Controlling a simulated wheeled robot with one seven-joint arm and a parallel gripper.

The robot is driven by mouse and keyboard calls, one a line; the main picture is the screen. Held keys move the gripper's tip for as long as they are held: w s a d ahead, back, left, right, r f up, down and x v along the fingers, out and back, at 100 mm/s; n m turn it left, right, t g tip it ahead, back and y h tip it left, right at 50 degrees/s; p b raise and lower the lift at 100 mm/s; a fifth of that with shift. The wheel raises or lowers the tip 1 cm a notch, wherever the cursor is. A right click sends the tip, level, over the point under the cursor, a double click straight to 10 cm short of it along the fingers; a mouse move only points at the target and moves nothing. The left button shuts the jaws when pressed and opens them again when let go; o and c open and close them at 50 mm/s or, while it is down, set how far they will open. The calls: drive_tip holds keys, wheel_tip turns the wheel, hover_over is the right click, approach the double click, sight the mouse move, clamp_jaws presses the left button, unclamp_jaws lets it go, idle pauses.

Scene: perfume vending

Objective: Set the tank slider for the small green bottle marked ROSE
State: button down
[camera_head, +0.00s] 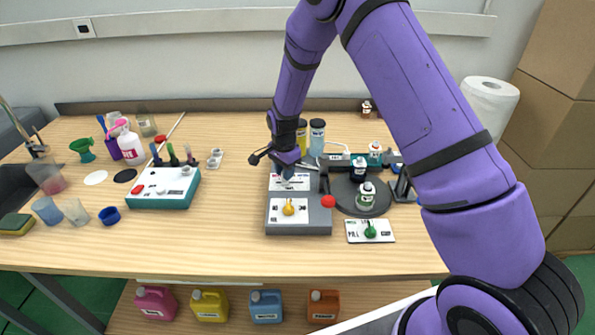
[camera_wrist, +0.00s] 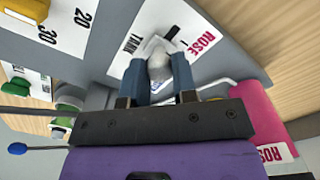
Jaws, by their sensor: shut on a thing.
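In the wrist view, the tank slider's pale grey knob (camera_wrist: 158,62) is between my gripper's blue fingers (camera_wrist: 160,72), which are shut on it. The knob sits on a white plate (camera_wrist: 205,65) with the words TANK and ROSE; a short dark slot shows between the knob and ROSE. In the head view, my gripper (camera_head: 288,174) is over the back plate of the grey dispenser (camera_head: 299,227) and hides the slider. A small bottle with a green label (camera_head: 366,197) stands on the dark round plate to the right; its lettering is too small to read.
The dispenser has a yellow knob (camera_head: 288,208) in front and a red button (camera_head: 328,201) at its right. A white card with a green knob (camera_head: 370,231) lies to the right. A pink container marked ROSE (camera_wrist: 262,118) is close to my gripper. A teal box (camera_head: 165,188) stands left.

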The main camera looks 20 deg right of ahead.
sight(277, 182)
drive_tip(key=shift+w+a, duration=0.2)
drive_tip(key=shift+a, duration=0.4)
drive_tip(key=shift+w+a, duration=0.15)
drive_tip(key=shift+a, duration=0.4)
drive_tip(key=c, duration=0.9)
unclamp_jaws()
drive_tip(key=shift+a, duration=0.15)
wheel_tip(277, 182, up, 11)
